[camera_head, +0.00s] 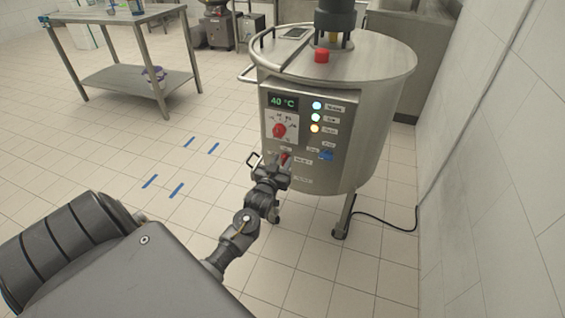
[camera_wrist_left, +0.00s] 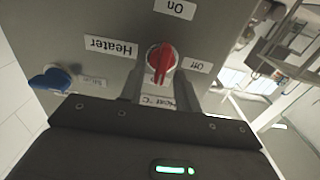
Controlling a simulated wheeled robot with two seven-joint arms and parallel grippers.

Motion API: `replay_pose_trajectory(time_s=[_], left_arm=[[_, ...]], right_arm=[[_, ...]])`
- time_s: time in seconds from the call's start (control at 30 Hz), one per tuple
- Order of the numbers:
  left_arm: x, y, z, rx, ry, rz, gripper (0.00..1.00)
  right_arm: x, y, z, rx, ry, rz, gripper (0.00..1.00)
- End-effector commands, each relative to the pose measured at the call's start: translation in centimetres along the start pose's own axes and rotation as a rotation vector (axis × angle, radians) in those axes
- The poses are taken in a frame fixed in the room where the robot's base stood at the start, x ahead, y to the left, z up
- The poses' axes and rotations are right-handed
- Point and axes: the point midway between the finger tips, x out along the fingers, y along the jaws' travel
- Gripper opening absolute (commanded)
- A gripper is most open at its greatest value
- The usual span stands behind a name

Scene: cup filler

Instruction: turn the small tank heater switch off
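The small steel tank (camera_head: 375,110) stands at the right in the head view, its front panel showing a 40 °C display (camera_head: 283,101). The red heater switch (camera_head: 285,158) is low on this panel. In the wrist view the red switch (camera_wrist_left: 161,57) sits among "On", "Off" and "Heater" labels, which appear upside down. I cannot tell surely which label its handle points to. My left gripper (camera_head: 276,168) is at the switch. In the wrist view its fingers (camera_wrist_left: 160,78) are apart, with the switch between and just beyond their tips. My right gripper is not in view.
A blue switch (camera_head: 326,154) is right of the heater switch; it also shows in the wrist view (camera_wrist_left: 50,80). A red dial (camera_head: 279,130) and lit lamps (camera_head: 316,117) are above. A steel table (camera_head: 120,72) stands back left. A white wall (camera_head: 510,150) bounds the right.

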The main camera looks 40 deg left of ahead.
Motion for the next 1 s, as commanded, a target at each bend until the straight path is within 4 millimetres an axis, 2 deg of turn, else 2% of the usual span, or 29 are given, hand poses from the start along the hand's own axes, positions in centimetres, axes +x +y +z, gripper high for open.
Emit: replay_pose_trajectory(time_s=[0.37, 0.6, 1.0], left_arm=[[0.6, 0.03, -0.04, 0.0, 0.0, 0.001, 0.33], [0.58, 0.05, -0.03, 0.0, 0.0, 0.001, 0.01], [0.57, 0.04, -0.09, -0.038, 0.0, 0.002, 0.0]], right_arm=[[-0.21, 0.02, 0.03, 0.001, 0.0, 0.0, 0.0], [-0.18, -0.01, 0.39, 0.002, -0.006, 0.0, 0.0], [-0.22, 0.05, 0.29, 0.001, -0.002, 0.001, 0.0]])
